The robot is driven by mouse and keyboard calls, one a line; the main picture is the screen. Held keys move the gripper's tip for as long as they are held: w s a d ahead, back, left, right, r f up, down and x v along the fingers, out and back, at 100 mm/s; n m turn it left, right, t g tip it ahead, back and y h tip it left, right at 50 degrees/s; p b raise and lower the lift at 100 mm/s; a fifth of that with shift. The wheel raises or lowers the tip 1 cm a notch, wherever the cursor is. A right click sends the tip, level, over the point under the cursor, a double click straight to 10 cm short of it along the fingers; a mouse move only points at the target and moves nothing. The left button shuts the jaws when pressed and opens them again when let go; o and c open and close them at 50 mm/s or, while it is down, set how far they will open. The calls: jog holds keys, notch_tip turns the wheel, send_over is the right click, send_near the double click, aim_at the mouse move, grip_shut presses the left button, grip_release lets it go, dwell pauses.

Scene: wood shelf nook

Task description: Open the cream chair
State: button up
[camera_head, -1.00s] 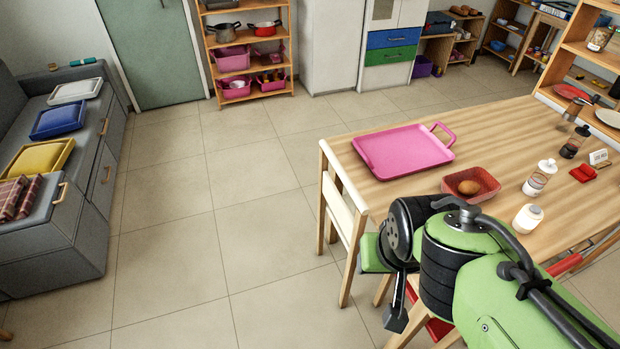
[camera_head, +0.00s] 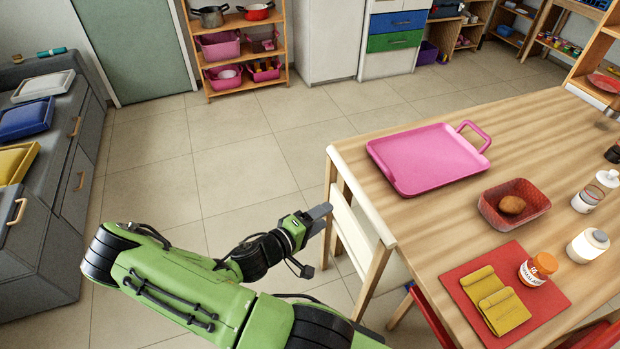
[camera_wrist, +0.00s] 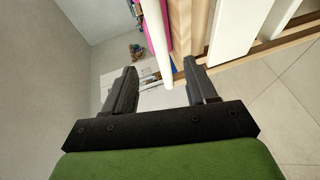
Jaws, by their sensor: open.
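The cream chair (camera_head: 350,232) stands at the near-left side of the wooden table, with its cream back facing left. Its seat is mostly hidden under the table. My gripper (camera_head: 322,217) is at the left side of the chair's back, near its far post. In the wrist view my gripper (camera_wrist: 160,68) is open. A cream rail (camera_wrist: 156,45), which looks like the top of the chair's back, runs between the two fingers. I cannot tell whether either finger touches it.
The table (camera_head: 440,215) holds a pink tray (camera_head: 425,158), a red basket (camera_head: 530,215), bottles and a red mat (camera_head: 545,300). A red chair (camera_head: 430,318) is at its near side. Open tiled floor (camera_head: 235,170) lies left of the cream chair; a grey cabinet (camera_head: 60,200) stands at far left.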

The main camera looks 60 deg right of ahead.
jog(key=b, duration=0.9)
send_near(358, 191)
jog(key=d+f, duration=0.3)
jog(key=x, duration=0.5)
jog(key=r+x, duration=0.1)
jog(key=x, duration=0.2)
jog(key=shift+s+d+r, duration=0.1)
jog(key=shift+s, duration=0.1)
grip_shut()
